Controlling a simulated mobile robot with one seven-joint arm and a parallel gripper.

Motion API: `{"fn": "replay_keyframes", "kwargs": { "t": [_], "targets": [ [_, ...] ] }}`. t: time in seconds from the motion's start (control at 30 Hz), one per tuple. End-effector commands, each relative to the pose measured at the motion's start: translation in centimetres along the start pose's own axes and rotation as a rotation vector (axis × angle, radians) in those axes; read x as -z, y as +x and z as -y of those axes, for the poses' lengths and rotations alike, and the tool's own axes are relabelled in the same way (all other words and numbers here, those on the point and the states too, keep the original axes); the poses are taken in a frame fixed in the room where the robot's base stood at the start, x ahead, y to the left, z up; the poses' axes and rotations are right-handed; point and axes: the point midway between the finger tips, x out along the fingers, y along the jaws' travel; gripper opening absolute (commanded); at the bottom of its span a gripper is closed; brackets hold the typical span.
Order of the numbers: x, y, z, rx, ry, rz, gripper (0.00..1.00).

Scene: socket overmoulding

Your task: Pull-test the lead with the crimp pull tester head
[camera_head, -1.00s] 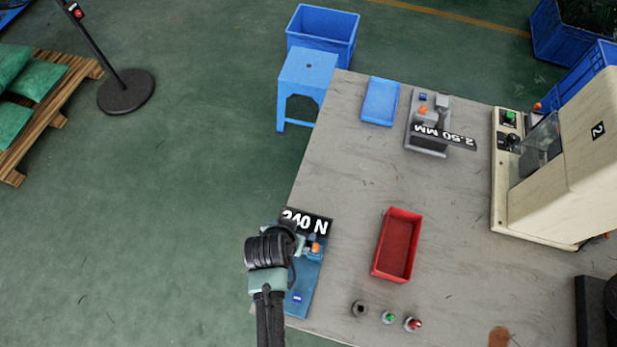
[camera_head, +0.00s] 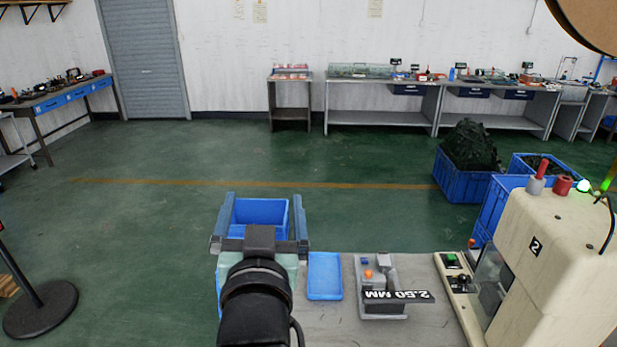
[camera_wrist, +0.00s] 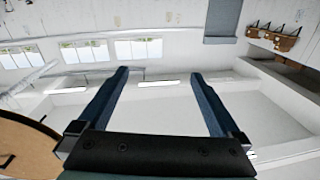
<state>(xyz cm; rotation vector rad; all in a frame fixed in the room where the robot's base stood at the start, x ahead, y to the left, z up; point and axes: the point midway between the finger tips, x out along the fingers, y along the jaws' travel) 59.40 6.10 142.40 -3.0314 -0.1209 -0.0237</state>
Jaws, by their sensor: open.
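My gripper (camera_head: 263,205) is open and empty, raised over the table's far-left corner with its fingers pointing away. In the wrist view my gripper (camera_wrist: 160,74) has both fingers wide apart, with only the far walls, windows and ceiling beyond them. The pull tester with the N readout is out of view now, and no lead can be made out.
A blue tray (camera_head: 324,276) lies on the grey table (camera_head: 335,325). A beige machine marked 2 (camera_head: 545,275) stands at the right. A blue bin (camera_head: 262,212) shows between my fingers. Open green floor lies beyond, with benches along the back wall.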

Motion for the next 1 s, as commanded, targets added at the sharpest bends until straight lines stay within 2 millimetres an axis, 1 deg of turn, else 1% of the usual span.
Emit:
{"fn": "replay_keyframes", "kwargs": {
  "t": [0.03, 0.07, 0.1, 0.17, 0.2, 0.3, 0.4, 0.5, 0.6, 1.0],
  "targets": [
    [3.5, -0.9, -0.6, 0.000, -0.011, -0.118, 1.00],
    [5.7, -1.6, -0.8, 0.000, -0.021, -0.181, 1.00],
    [8.5, -2.8, -1.2, -0.002, -0.033, -0.266, 1.00],
    [12.3, -4.9, -1.6, -0.005, -0.053, -0.386, 1.00],
    [14.5, -6.5, -1.8, -0.008, -0.067, -0.460, 1.00],
    [18.9, -10.3, -2.2, -0.019, -0.099, -0.619, 1.00],
    [21.5, -13.3, -2.4, -0.028, -0.122, -0.725, 1.00],
    [22.9, -14.9, -2.5, -0.034, -0.135, -0.782, 1.00],
    [23.4, -15.5, -2.5, -0.037, -0.140, -0.801, 1.00],
    [23.3, -15.4, -2.5, -0.036, -0.139, -0.797, 1.00]
  ]
}}
